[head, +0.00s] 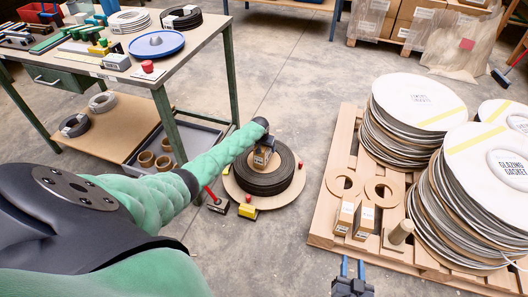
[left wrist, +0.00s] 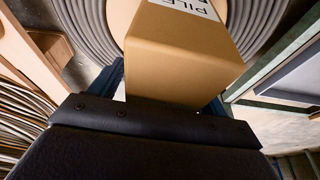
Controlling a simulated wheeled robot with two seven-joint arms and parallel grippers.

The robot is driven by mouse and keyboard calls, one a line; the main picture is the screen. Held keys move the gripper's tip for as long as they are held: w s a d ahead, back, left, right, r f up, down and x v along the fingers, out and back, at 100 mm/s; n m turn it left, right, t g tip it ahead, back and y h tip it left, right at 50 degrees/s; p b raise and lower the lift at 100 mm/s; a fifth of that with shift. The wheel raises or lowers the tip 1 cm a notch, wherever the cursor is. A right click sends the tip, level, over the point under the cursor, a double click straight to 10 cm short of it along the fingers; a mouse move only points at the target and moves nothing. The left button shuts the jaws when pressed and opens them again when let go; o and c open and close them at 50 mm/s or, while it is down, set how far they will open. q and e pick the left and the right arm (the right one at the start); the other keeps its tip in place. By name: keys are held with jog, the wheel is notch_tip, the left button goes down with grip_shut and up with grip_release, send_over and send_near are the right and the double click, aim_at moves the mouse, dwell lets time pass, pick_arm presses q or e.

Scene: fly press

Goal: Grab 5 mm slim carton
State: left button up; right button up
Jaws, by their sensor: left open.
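A small brown carton (head: 262,158) stands on the dark coil of strip on the floor, partly hidden by my left wrist. In the left wrist view the carton (left wrist: 185,60) is large, with a white label reading "PILE"; no size is readable. My left gripper (left wrist: 167,88) is open, with a blue finger at each side of the carton; contact cannot be told. Two slim cartons (head: 345,217) (head: 365,218) stand on the pallet, their labels too small to read. My right gripper (head: 352,268) is open and empty at the bottom, in front of the pallet.
The coil (head: 283,181) lies on a round brown disc. The pallet (head: 325,225) holds stacked gasket discs (head: 412,103), flat rings and a wooden peg. A workbench (head: 190,50) with tools stands upper left. Red and yellow small items (head: 247,211) lie near the coil.

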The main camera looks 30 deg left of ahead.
pick_arm(q)
jog(key=c, duration=1.3)
jog(key=shift+r, duration=0.1)
